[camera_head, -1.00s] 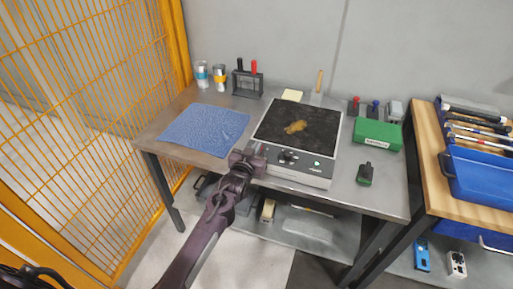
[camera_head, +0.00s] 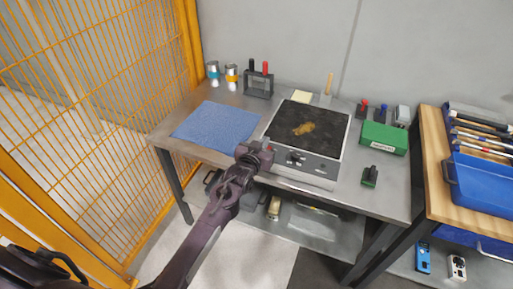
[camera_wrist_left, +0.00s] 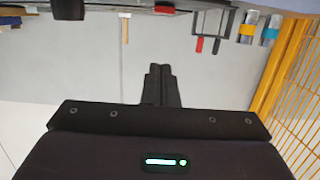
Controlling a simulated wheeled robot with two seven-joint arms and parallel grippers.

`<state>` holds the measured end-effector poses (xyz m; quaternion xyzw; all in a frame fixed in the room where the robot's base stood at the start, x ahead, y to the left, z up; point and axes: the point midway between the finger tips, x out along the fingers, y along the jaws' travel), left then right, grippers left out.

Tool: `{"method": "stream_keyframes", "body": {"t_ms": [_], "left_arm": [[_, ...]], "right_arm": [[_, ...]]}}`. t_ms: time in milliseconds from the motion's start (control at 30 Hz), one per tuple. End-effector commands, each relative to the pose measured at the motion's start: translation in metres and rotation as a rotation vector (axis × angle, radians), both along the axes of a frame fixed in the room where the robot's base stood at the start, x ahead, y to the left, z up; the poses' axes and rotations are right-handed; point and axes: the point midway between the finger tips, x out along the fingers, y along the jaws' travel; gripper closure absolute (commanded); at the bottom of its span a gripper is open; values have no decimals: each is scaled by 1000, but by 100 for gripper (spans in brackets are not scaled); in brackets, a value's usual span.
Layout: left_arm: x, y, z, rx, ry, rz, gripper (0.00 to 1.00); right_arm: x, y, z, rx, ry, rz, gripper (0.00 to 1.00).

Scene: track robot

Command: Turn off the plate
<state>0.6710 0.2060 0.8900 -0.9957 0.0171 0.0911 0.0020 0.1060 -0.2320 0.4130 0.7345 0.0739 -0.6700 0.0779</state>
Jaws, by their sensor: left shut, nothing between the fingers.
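The hot plate (camera_head: 310,128) sits on the metal table, with a dark, worn square top and a brown stain in the middle. No lit green lamp shows on the panel. My left gripper (camera_head: 256,153) is at the left front corner of the hot plate, left of the knob. Whether it touches the housing I cannot tell. In the left wrist view its fingers (camera_wrist_left: 160,85) are together and empty. My right gripper is not in view.
A blue cloth (camera_head: 215,124) lies left of the hot plate. Two cans and a tool rack (camera_head: 258,84) stand behind. A green box (camera_head: 384,138) and a small dark green object (camera_head: 370,177) are on the right. An orange mesh fence (camera_head: 90,110) bounds the left.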

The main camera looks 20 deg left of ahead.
Motion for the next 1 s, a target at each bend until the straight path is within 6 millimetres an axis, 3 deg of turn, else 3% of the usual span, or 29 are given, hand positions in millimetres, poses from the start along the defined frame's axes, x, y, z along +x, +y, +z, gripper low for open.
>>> {"method": "stream_keyframes", "body": {"t_ms": [200, 400, 1000], "left_arm": [[-38, 2, 14, 1, -4, 1, 100], [-61, 2, 23, 0, -4, 0, 100], [-68, 3, 27, 0, -4, 0, 100]], "right_arm": [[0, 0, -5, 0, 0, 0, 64], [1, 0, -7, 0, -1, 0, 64], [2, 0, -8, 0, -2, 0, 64]]}}
